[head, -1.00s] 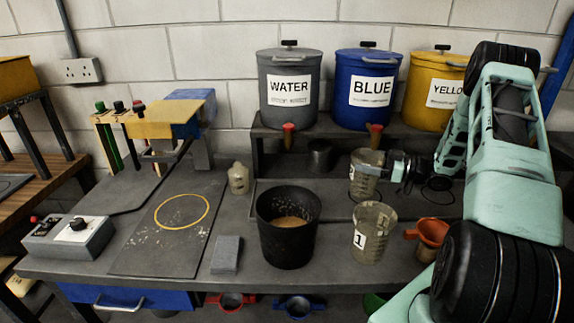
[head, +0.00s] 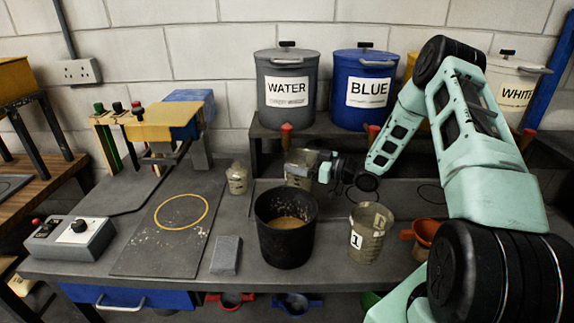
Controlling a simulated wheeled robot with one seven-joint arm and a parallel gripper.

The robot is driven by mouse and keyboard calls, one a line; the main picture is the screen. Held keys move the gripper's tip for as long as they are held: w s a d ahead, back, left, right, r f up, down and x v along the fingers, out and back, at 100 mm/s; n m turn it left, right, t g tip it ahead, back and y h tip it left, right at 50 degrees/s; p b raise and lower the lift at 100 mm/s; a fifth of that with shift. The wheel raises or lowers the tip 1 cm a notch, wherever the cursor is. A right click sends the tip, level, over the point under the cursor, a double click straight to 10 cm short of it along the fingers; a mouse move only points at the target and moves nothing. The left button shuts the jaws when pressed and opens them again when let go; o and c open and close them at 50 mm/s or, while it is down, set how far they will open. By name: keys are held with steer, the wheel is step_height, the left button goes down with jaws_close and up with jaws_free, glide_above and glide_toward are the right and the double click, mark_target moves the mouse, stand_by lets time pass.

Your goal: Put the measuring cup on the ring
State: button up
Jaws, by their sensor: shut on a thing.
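My gripper (head: 322,168) is shut on a translucent grey measuring cup (head: 299,169) and holds it upright from its right side. The cup is behind the black bucket (head: 286,228), below the WATER tap. A second measuring cup (head: 371,236), labelled 1, stands on the bench to the right of the bucket. A yellow ring (head: 181,211) is marked on the dark board at left, well to the left of my gripper. A thin dark ring (head: 431,193) shows on the bench at right. I cannot tell whether the held cup touches the surface.
Containers marked WATER (head: 288,88), BLUE (head: 363,90) and WHITE (head: 516,91) stand on a rear shelf. A small bottle (head: 237,178), a grey block (head: 226,255) and an orange funnel (head: 426,236) are on the bench. The board around the yellow ring is mostly clear.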

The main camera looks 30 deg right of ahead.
mark_target(285, 161)
steer(key=w+a, duration=0.1)
steer(key=a, duration=0.1)
steer(key=w+a, duration=0.1)
steer(key=shift+w+a, duration=0.2)
steer(key=shift+a, duration=0.15)
steer(key=shift+s+d+f+b, duration=0.15)
steer(key=shift+f+b, duration=0.2)
steer(key=shift+f, duration=0.4)
steer(key=shift+d+f, duration=0.1)
